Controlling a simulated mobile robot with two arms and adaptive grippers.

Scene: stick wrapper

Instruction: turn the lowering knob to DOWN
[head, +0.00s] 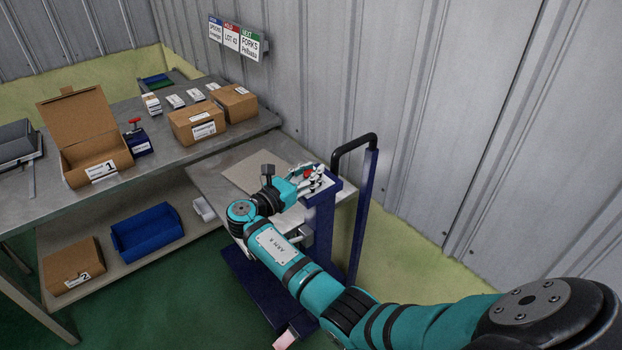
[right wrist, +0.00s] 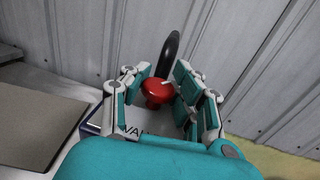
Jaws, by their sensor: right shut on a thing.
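The red lowering knob (right wrist: 157,92) sits on top of a blue post with a white label plate (right wrist: 133,131); only a few letters of its print show. In the head view a bit of the red knob (head: 308,172) shows among the fingers. My right gripper (head: 312,178) reaches over the post, its fingers on both sides of the knob and shut on it. The knob has a small white mark near its upper right edge. A DOWN mark cannot be read in either view. My left gripper is not in view.
The lift cart has a black push handle (head: 355,143) just behind the knob and a grey platform with a cardboard sheet (head: 243,168). A corrugated wall (head: 420,120) stands close behind. A bench (head: 170,153) with cardboard boxes is at left.

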